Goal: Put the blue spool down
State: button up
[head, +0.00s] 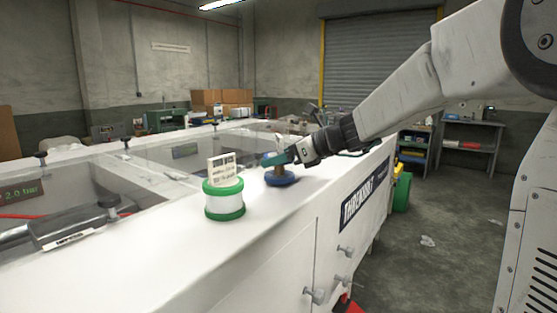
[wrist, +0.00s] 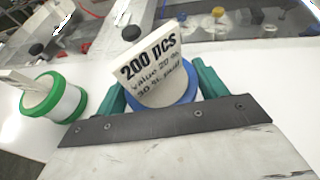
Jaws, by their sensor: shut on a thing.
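The blue spool (head: 281,180) is in the head view at the front right of the white machine top, upright, with its lower blue flange on or just above the surface; I cannot tell which. In the wrist view the blue spool (wrist: 184,94) is between the teal fingers, partly hidden by a white label card (wrist: 150,65) reading "200 pcs". My gripper (head: 278,160) is shut on the spool from the right. In the wrist view my gripper (wrist: 160,88) has one finger on each side of it.
A green-rimmed white spool (head: 224,200) with a label card stands nearby to the left; it also shows in the wrist view (wrist: 55,98). The white machine top (head: 150,270) is clear in front. A recess with a grey cylinder (head: 72,226) lies left. Black knobs stand behind.

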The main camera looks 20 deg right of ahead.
jog(key=shift+f, duration=0.3)
jog(key=o, duration=1.1)
jog(key=shift+o, duration=0.2)
jog(key=shift+r, duration=0.1)
jog(key=shift+s+d+r, duration=0.15)
jog(key=shift+s+d, duration=0.05)
jog(key=shift+d, duration=0.05)
jog(key=v, duration=1.1)
jog(key=shift+s+d, duration=0.15)
jog(key=shift+s, duration=0.1)
